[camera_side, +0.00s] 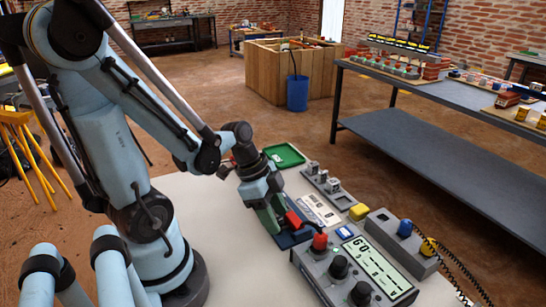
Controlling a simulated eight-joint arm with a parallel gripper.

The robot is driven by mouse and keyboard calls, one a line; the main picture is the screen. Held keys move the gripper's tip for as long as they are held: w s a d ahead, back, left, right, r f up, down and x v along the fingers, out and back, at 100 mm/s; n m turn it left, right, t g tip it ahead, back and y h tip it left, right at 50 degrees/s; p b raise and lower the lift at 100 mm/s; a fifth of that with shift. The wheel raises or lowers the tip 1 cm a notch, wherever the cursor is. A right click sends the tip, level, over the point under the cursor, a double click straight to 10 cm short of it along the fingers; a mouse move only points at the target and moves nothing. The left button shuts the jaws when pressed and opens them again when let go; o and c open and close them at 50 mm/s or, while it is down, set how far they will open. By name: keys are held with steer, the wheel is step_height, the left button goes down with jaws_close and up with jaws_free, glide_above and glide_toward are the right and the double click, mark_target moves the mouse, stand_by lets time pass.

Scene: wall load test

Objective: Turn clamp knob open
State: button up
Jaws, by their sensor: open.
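My gripper (272,218) points down over the near middle of the white table, its greenish fingers open. A red part (292,218) sits right beside the fingertips, above a dark blue block (292,239). I cannot tell whether the fingers touch it. A grey control box (322,272) stands just right of the gripper. It has a red knob (320,241), two black knobs (339,266) and a lit display (377,268) reading 60. None is labelled clearly enough to tell which is the clamp knob.
Behind lie a green tray (283,155), a grey switch strip (326,184) and a printed card (319,210). The table's left front is clear.

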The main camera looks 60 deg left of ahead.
jaws_close()
stand_by(0.3)
steer(key=n, duration=0.2)
steer(key=n+y, duration=0.1)
steer(key=n, duration=0.1)
steer(key=shift+s+d+t+y, duration=0.1)
steer(key=shift+d+t+y, duration=0.1)
steer(key=shift+t+y, duration=0.15)
steer(key=n, duration=0.2)
steer(key=n+y, duration=0.1)
steer(key=n, duration=0.2)
steer(key=shift+d+t+y, duration=0.2)
steer(key=shift+t+y, duration=0.05)
steer(key=n+y, duration=0.1)
steer(key=n, duration=0.3)
steer(key=shift+d+y, duration=0.2)
steer(key=shift+y, duration=0.2)
steer(key=shift+d+n+g+y, duration=0.1)
steer(key=shift+n+g+y, duration=0.25)
steer(key=shift+n, duration=0.85)
steer(key=shift+n+g+y, duration=0.35)
steer(key=shift+n, duration=0.85)
